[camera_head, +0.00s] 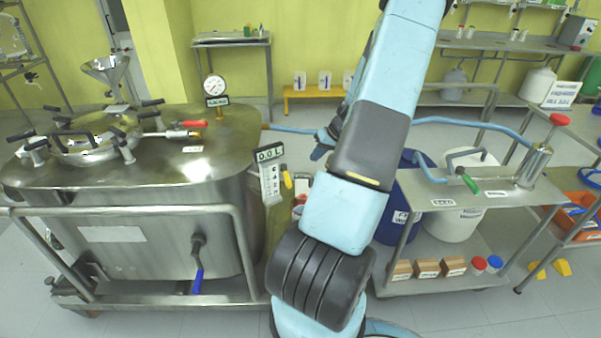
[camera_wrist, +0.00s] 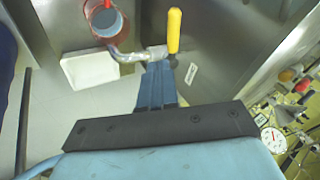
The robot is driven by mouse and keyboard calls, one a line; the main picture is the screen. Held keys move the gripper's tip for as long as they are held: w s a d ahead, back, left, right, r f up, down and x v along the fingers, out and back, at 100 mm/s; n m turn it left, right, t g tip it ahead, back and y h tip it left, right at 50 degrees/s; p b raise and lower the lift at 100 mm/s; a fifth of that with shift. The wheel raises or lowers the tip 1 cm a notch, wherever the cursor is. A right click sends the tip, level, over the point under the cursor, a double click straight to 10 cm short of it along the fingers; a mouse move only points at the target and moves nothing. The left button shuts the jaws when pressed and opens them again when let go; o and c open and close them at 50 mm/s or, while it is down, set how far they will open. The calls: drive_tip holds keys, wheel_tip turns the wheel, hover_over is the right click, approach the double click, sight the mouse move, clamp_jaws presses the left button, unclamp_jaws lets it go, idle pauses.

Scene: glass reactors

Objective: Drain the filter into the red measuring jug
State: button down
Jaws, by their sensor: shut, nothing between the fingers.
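The filter is a large steel vessel (camera_head: 205,175) on the left, taken from its look. In the wrist view a metal drain pipe (camera_wrist: 126,56) with a yellow valve handle (camera_wrist: 174,30) runs over to the red measuring jug (camera_wrist: 103,20). The pipe's end is over the jug's rim; I cannot tell whether liquid is inside. The yellow handle also shows at the vessel's right side in the head view (camera_head: 287,180). My gripper (camera_wrist: 158,68) is shut and empty, its blue fingertips close to the valve; contact cannot be told. My arm mostly hides it in the head view.
A display reading about 0.0 L (camera_head: 270,154) stands beside the vessel. A white block (camera_wrist: 90,69) lies near the jug. A blue-handled valve (camera_head: 198,275) hangs on the vessel's front. A steel cart (camera_head: 480,190) with drums below stands right. A blue hose (camera_head: 440,121) crosses behind.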

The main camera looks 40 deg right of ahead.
drive_tip(key=d+r+n+h, duration=0.1)
drive_tip(key=d, duration=0.1)
approach(286, 176)
drive_tip(key=d+f, duration=0.4)
drive_tip(key=d, duration=0.1)
drive_tip(key=a, duration=0.1)
drive_tip(key=a+f, duration=0.1)
drive_tip(key=w+a+f, duration=0.1)
drive_tip(key=shift+a+f, duration=0.15)
drive_tip(key=shift+a, duration=0.25)
drive_tip(key=shift+s+d, duration=0.15)
